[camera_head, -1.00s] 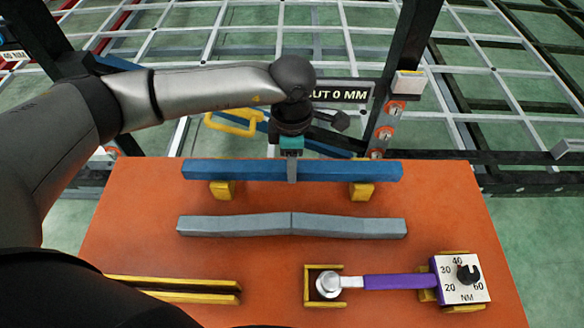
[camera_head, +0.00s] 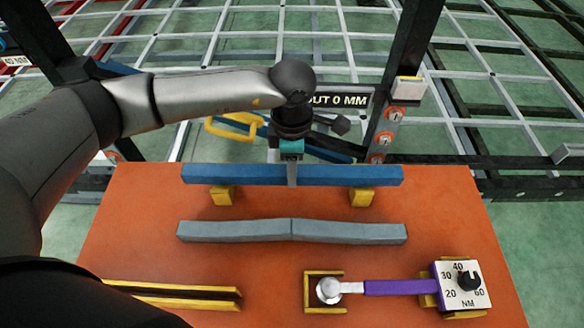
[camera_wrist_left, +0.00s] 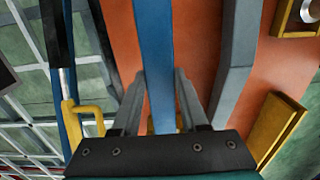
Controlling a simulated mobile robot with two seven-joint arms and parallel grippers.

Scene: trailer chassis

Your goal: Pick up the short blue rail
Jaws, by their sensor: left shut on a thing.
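The short blue rail (camera_head: 340,175) lies crosswise near the back of the orange table, above two yellow support blocks (camera_head: 222,195). Whether it touches the blocks or hangs just clear, I cannot tell. My left gripper (camera_head: 291,174) points down over its middle and is shut on it. In the left wrist view the blue rail (camera_wrist_left: 155,40) runs between the two grey fingers (camera_wrist_left: 160,95). My right gripper is not in view.
A grey bent rail (camera_head: 340,232) lies in front on the orange table (camera_head: 270,270). A purple-handled torque wrench (camera_head: 400,288) sits front right, a yellow-edged slot (camera_head: 190,296) front left. Behind stand the chassis's dark post (camera_head: 405,60), a sign (camera_head: 342,101) and a yellow handle (camera_head: 232,128).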

